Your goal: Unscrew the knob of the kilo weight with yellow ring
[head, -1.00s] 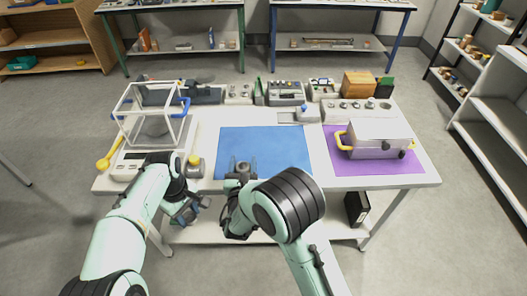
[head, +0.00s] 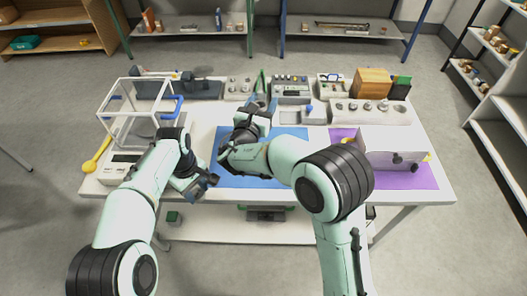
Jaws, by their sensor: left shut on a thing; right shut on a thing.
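The kilo weight with the yellow ring is not visible now; it may be hidden behind my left arm. My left gripper (head: 204,187) is at the front edge of the table, just left of the blue mat (head: 232,179). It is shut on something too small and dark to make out. My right gripper (head: 256,106) is above the back part of the blue mat, its fingers pointing toward the back row. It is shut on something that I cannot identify. My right arm covers much of the mat.
A glass-walled balance (head: 132,157) stands at the left, with a yellow spoon-like thing (head: 97,156) beside it. Instruments and a wooden box (head: 373,82) line the back.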

